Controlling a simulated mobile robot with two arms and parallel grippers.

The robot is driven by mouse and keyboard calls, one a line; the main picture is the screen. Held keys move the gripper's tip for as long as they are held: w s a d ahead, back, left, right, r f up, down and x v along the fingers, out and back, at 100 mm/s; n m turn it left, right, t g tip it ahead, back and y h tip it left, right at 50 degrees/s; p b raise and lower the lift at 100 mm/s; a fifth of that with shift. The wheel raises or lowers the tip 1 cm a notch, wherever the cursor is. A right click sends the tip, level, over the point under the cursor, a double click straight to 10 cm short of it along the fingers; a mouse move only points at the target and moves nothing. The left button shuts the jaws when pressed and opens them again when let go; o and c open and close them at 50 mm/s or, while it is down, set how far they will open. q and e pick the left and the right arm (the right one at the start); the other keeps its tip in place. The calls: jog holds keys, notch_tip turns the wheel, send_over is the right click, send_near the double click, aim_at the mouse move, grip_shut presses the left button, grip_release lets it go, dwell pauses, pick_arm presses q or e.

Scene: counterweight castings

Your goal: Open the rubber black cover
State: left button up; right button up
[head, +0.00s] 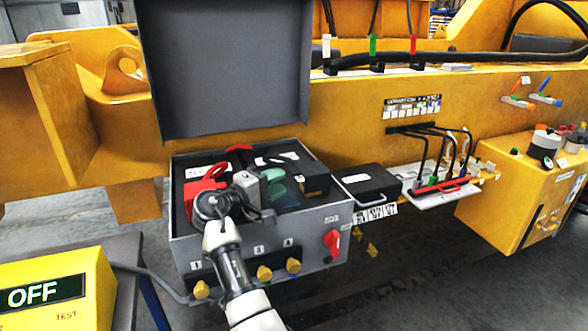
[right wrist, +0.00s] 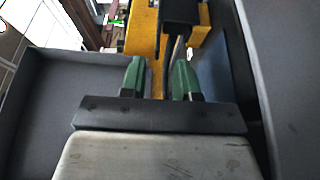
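A grey control box (head: 260,240) stands with its large dark grey lid (head: 225,70) upright and open behind it. Inside it sits a black block-shaped piece (head: 314,180), possibly the rubber black cover; I cannot tell for sure. My right gripper (head: 283,181) is inside the box opening, just left of this black piece. In the right wrist view, its two green fingertips (right wrist: 159,78) are apart, with a black piece (right wrist: 180,14) just beyond them. Nothing is clearly held, though the gap is partly hard to read. My left gripper is not in view.
Red parts (head: 203,187) sit in the box's left side. A yellow OFF box (head: 60,297) is at lower left. A yellow beam (head: 350,110) runs behind.

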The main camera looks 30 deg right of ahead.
aim_at(293, 172)
jog(key=d, duration=0.2)
jog(key=d+p, duration=0.1)
jog(key=w+d, duration=0.1)
jog(key=d, duration=0.1)
jog(key=shift+d+r, duration=0.15)
jog(key=shift+d, duration=0.15)
jog(key=shift+s, duration=0.1)
grip_shut()
